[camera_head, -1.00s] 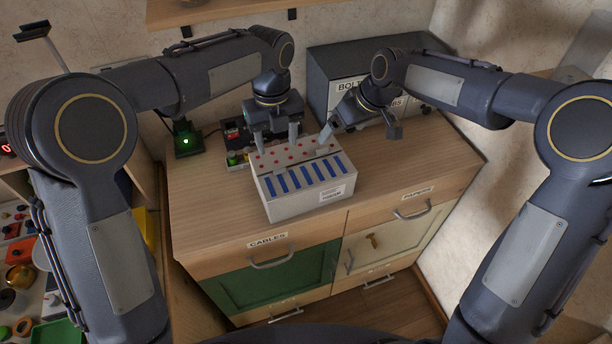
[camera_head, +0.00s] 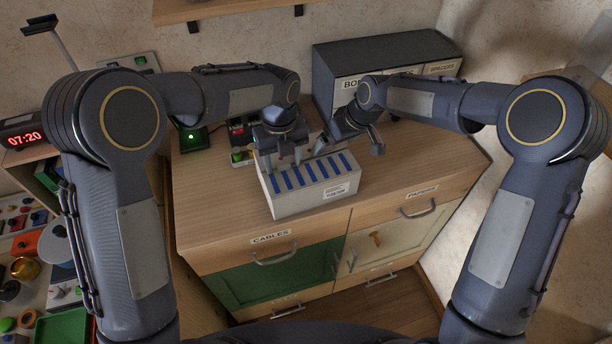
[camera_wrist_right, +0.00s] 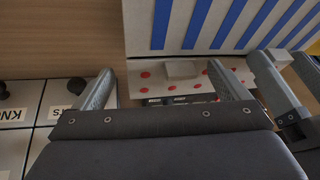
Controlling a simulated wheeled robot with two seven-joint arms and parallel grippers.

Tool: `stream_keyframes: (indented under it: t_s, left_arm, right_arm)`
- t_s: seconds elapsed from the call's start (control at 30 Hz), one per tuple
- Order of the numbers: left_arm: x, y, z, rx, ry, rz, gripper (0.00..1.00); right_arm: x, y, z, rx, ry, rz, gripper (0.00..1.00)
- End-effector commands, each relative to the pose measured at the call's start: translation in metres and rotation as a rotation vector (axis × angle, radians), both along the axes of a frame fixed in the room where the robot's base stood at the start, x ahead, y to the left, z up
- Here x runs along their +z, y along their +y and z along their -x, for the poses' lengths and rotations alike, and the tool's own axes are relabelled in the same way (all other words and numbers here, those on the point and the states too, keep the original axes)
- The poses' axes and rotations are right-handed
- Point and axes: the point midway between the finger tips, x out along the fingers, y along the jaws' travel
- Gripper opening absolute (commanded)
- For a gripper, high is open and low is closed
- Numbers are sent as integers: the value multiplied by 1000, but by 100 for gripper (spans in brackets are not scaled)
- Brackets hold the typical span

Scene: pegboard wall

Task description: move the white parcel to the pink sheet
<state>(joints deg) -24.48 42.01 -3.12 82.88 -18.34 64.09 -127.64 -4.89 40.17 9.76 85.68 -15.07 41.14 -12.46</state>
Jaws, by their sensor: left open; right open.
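The white parcel (camera_head: 316,197), a box with blue bars, red dots and a small label, sits on the wooden cabinet top. My left gripper (camera_head: 283,160) is open at the parcel's back left, its fingers pointing down. My right gripper (camera_head: 350,142) is open at the back right. In the right wrist view, the right gripper (camera_wrist_right: 163,86) has one finger over the parcel's red-dotted part (camera_wrist_right: 146,86) and the other beyond its edge. Contact cannot be told. I see no pink sheet.
A dark drawer unit (camera_head: 345,60) with labelled fronts stands behind the right gripper. A small device with a green light (camera_head: 192,138) is at the back left. The cabinet top (camera_head: 415,165) is clear right of the parcel. A shelf (camera_head: 215,10) hangs above.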

Motion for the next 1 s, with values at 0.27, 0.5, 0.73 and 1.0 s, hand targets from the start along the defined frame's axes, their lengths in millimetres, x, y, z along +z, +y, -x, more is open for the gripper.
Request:
stream_keyframes:
  t_s: [0.27,0.5,0.73,1.0]
  left_arm:
    - [0,0,0,0,0,0,31]
    - [0,0,0,0,0,0,0]
    - [1,0,0,0,-2,2,0]
    - [13,0,0,0,-2,2,0]
  right_arm:
    - [0,0,0,0,0,0,71]
    - [0,0,0,1,1,1,40]
    - [1,0,0,2,-1,0,35]
    - [13,0,0,2,-1,0,35]
